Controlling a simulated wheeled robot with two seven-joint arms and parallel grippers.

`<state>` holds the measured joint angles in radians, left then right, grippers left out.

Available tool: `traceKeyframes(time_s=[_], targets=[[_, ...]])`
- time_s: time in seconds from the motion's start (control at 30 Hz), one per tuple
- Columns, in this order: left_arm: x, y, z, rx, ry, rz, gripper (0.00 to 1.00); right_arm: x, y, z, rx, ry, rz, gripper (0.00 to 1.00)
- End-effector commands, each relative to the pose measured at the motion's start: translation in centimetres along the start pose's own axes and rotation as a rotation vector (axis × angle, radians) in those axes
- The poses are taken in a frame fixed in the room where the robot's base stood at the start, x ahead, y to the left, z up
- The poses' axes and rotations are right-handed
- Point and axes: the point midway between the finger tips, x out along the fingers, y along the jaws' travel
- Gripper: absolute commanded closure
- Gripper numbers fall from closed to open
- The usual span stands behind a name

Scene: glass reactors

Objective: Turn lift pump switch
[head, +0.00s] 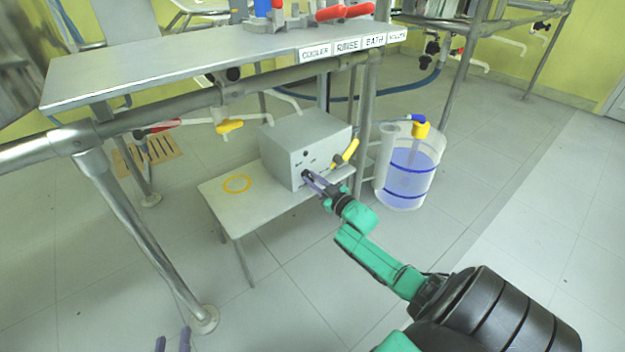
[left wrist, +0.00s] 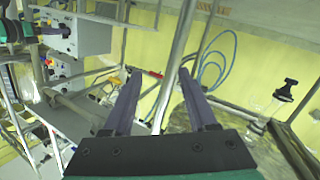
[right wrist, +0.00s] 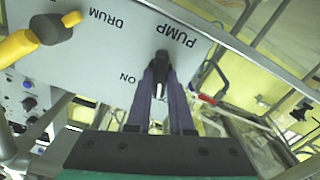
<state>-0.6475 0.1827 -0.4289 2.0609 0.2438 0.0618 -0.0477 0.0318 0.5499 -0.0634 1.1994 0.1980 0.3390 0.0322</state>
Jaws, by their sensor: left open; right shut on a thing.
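The pump box (head: 285,145) is a grey box on a low white table under the shelf. In the right wrist view its panel (right wrist: 115,60) shows the labels PUMP, DRUM and ON. A black switch knob (right wrist: 161,66) stands below the PUMP label. My right gripper (head: 308,178) is at the box front, shut on the knob, its fingers (right wrist: 160,88) on either side of it. The fingers partly hide the knob's lower end. My left gripper (head: 173,341) is at the bottom edge of the head view, open and empty, its fingers (left wrist: 160,82) apart, away from the box.
A yellow handle (right wrist: 18,46) sticks out beside the knob. A clear drum (head: 408,178) with blue liquid stands right of the table (head: 225,203). The labelled shelf (head: 170,60) and its metal pipe frame (head: 140,225) stand above and left. The floor in front is clear.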

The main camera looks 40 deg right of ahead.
Motion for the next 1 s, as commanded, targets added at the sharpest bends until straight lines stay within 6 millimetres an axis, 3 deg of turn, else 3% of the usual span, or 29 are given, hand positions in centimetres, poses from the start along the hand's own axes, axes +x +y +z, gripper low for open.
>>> traceKeyframes(time_s=[0.07, 0.1, 0.17, 0.2, 0.7, 0.77, 0.83, 0.9, 1.0], targets=[[0.0, 0.0, 0.0, 0.000, 0.000, 0.000, 0.42, 0.0, -0.1, 0.1, 0.001, -0.001, -0.001, 1.00], [0.0, 0.0, 0.0, 0.000, 0.000, 0.000, 0.42, 0.0, -0.1, 0.1, 0.001, -0.001, -0.001, 0.76], [0.0, 0.0, 0.0, 0.000, 0.000, 0.000, 0.42, 0.0, -0.1, 0.1, 0.001, -0.001, -0.001, 0.53], [0.0, 0.0, 0.0, 0.000, 0.000, 0.000, 0.42, 0.0, -0.1, 0.1, 0.001, -0.001, -0.001, 0.50], [-0.3, 0.1, 0.2, -0.008, -0.022, -0.002, 0.42, -0.7, 0.0, -0.1, 0.002, 0.000, -0.002, 0.50], [-0.8, 0.2, 1.1, -0.017, -0.051, -0.006, 0.42, -1.1, 0.0, -0.1, 0.002, 0.000, -0.002, 0.50], [-1.6, 0.3, 2.8, -0.030, -0.105, -0.012, 0.42, -1.6, 0.0, -0.1, 0.001, -0.001, -0.001, 0.50], [-3.7, 0.4, 5.9, -0.048, -0.201, -0.020, 0.42, -2.2, 0.0, -0.1, 0.001, -0.002, -0.002, 0.50], [-5.2, 0.7, 7.8, -0.069, -0.268, -0.025, 0.42, -3.0, 0.0, -0.2, 0.001, -0.002, -0.001, 0.50]])
